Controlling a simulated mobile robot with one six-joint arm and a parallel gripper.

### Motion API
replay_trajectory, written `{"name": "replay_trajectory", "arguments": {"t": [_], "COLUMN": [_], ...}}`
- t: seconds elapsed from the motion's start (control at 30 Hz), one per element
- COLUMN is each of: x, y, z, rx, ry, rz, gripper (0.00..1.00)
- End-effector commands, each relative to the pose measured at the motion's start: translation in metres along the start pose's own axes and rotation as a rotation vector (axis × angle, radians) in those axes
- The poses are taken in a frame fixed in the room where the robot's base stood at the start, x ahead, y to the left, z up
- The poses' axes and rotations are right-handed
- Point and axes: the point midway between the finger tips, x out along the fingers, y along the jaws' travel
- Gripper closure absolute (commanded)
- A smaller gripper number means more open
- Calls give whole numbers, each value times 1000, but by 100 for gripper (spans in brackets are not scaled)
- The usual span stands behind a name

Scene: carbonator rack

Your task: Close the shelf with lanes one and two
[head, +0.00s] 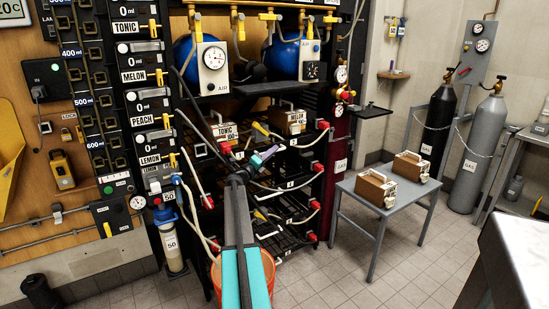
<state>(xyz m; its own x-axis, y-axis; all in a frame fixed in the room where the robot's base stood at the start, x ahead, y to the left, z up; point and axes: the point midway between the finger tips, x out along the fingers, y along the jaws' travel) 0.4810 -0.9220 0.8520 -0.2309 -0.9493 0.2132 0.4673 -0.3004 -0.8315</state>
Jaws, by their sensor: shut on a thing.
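My gripper (264,156) is at the front of this shelf, below and between the boxes. It is shut at the shelf's front edge; the exact contact is too small to see. My arm hides part of the lower left of the rack.
Lower shelves (285,208) with pale hoses and red connectors are below. An orange bucket (262,285) stands on the floor behind my arm. A grey table (350,187) with two brown boxes is right of the rack. Gas cylinders (437,125) stand beyond it.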

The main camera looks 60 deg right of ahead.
Motion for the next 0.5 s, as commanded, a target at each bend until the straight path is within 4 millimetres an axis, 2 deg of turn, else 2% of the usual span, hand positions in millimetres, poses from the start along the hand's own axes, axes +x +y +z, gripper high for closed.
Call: {"name": "replay_trajectory", "arguments": {"t": [0.1,0.3,0.33,0.43,0.5], "x": [8,8,8,8,7], "y": [4,4,4,4,4], "z": [4,4,4,5,5], "rx": [-1,-1,-1,-1,-1], "ry": [3,3,4,3,3], "rz": [-3,-3,-3,-3,-2], "gripper": [100,100,87,71,71]}}
